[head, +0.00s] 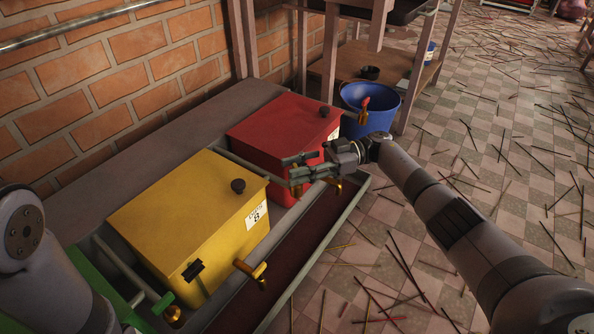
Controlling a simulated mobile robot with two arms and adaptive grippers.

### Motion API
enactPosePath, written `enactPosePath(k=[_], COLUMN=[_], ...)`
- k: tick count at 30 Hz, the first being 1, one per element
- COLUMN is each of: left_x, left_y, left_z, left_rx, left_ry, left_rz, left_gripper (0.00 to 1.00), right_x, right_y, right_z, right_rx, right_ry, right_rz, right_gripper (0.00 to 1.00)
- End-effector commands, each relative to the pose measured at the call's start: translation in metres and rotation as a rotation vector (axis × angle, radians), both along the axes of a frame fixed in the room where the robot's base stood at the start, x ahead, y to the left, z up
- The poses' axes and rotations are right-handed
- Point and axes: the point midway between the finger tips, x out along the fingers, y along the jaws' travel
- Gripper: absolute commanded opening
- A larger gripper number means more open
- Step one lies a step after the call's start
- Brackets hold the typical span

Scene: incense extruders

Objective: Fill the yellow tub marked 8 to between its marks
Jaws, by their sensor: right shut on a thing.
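The yellow tub (182,219) stands on the grey ledge, with a white label reading 8 on its front right. My right gripper (300,174) is at the front gap between the yellow tub and the red tub (283,127), by the end of a grey pipe. It is shut on what looks like the tap there, mostly hidden by the fingers. A brass spout (337,187) shows just beyond. My left gripper is out of view.
A dark trough (290,258) with a grey rim runs along the tubs' front. A green thing (92,285) and another brass tap (172,316) are at the lower left. A blue bucket (372,100) stands behind. Sticks litter the tiled floor. A brick wall backs the ledge.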

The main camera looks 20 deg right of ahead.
Motion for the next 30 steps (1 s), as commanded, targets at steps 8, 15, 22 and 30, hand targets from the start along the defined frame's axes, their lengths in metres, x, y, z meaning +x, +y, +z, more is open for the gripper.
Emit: enactPosePath(k=[8,15,22,30], left_x=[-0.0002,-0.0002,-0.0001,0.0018], left_y=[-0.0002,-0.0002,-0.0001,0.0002], left_z=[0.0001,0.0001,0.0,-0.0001], left_rx=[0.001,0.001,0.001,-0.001], left_ry=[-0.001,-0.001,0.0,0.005], left_rz=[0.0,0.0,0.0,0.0], left_gripper=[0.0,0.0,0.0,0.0], right_x=[-0.0003,-0.0002,-0.0001,0.0011], right_y=[0.001,0.0009,0.0006,-0.0077], right_z=[-0.0006,-0.0005,-0.0003,-0.0004], right_rx=[-0.001,-0.001,0.0,-0.002], right_ry=[0.002,0.001,0.001,0.001], right_rz=[0.001,0.001,0.0,-0.002], right_gripper=[0.06,0.49,0.55,0.55])
